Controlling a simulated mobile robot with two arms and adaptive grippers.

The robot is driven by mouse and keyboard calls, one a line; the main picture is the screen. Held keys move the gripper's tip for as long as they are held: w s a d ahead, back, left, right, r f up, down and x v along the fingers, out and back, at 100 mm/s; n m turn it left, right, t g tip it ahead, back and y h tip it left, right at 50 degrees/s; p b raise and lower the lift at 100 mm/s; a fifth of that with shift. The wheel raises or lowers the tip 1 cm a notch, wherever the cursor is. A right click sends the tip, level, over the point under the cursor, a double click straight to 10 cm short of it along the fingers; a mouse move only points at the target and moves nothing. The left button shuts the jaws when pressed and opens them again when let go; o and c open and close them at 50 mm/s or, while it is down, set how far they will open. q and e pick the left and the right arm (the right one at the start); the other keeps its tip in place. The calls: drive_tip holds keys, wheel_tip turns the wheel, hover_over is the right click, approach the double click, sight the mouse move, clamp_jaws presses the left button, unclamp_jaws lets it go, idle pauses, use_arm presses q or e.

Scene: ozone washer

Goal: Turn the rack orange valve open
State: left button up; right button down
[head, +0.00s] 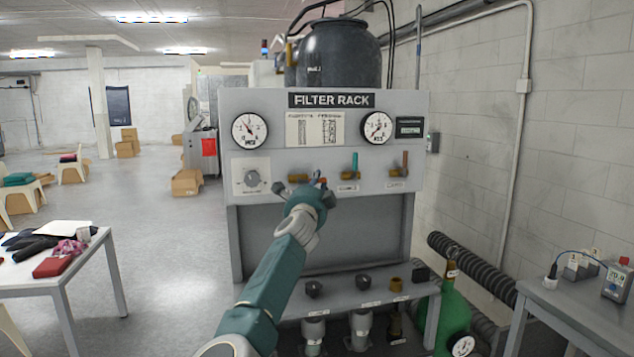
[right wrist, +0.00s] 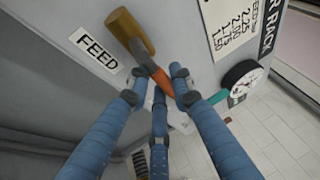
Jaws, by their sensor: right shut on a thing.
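The filter rack (head: 300,160) stands ahead, with a row of valves on its front panel. In the right wrist view, the valve beside the FEED label has a brass body (right wrist: 130,28) and an orange handle (right wrist: 163,82) on a grey stem. My right gripper (right wrist: 156,90) is shut on this orange handle, with its blue fingers on either side of it. In the head view, my right gripper (head: 318,180) covers much of this left valve; its brass body (head: 298,178) shows just left of the fingers. My left gripper is not in view.
On the same panel are a teal-handled valve (head: 354,163) and a red-brown-handled valve (head: 404,163) to the right, and a grey knob (head: 252,179) to the left. Gauges sit above. A white table (head: 60,285) stands left, a grey bench (head: 575,315) right. Open floor lies left of the rack.

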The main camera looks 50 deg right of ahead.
drive_tip(key=shift+r, duration=0.3)
drive_tip(key=c, duration=1.8)
unclamp_jaws()
drive_tip(key=shift+o, duration=0.2)
drive_tip(key=shift+w+f, duration=0.15)
drive_tip(key=shift+f, duration=0.1)
drive_tip(key=v, duration=0.7)
drive_tip(key=shift+a, duration=0.1)
